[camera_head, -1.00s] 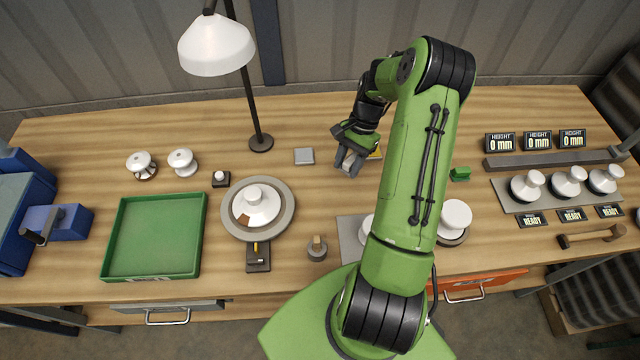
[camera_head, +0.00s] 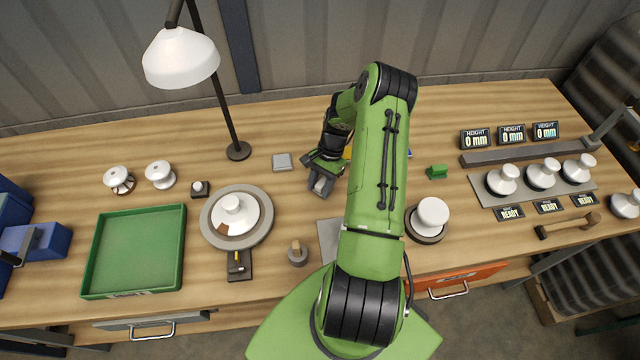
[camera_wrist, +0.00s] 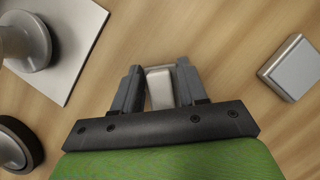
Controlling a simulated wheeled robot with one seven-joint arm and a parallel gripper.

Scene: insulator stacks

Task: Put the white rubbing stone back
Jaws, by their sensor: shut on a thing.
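The white rubbing stone (camera_wrist: 160,88) is a pale block between the two fingers in the wrist view. My gripper (camera_wrist: 160,86) is shut on it. In the head view my gripper (camera_head: 321,184) is over the middle of the table, with the stone's pale end just showing. I cannot tell if the stone touches the wood. A small grey square block (camera_head: 282,161) lies to the left of and behind my gripper; it also shows at the right in the wrist view (camera_wrist: 291,67).
A turntable (camera_head: 212,222) with a white insulator and a green tray (camera_head: 95,265) are on the left. A grey plate (camera_head: 327,238) is partly hidden by my arm. A lamp (camera_head: 182,58) stands at the back.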

